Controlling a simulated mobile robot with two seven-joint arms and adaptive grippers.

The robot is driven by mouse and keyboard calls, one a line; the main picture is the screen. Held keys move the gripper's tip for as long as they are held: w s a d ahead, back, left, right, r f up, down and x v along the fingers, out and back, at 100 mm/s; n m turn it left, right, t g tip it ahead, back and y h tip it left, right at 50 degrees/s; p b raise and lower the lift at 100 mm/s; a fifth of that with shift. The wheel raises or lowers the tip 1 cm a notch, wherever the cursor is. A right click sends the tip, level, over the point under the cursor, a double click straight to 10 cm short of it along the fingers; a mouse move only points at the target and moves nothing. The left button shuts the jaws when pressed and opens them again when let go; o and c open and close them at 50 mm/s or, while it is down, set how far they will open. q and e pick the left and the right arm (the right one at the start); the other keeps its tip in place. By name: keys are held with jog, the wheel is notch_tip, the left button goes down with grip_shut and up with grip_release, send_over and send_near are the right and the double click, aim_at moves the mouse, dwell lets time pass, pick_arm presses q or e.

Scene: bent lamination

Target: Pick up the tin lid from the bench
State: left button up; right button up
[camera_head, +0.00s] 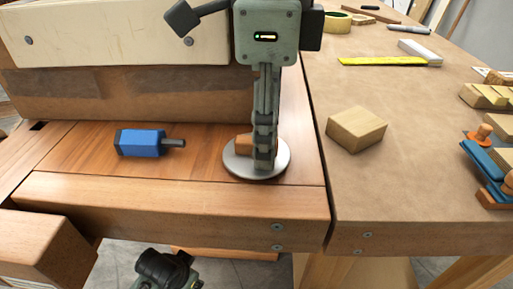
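The tin lid, a round grey metal disc (235,167), lies flat on the wooden bench (80,165) near its right end. My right gripper (264,165) points straight down over the lid, its fingertips at the lid's upper surface. I see the fingers edge-on, one in front of the other, so the gap between them is hidden. A small orange-brown wooden piece (243,142) shows just left of the fingers, partly covered by them; I cannot tell if it belongs to the lid. The lid's middle is hidden behind the fingers. My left gripper's fingers do not show.
A blue tool with a dark shaft (140,143) lies left of the lid. A raised wooden beam (120,95) stands behind. On the right-hand table (350,190) are a wooden block (356,130), a yellow ruler (380,62) and a blue-and-orange plane (487,170).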

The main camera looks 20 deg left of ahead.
grip_shut()
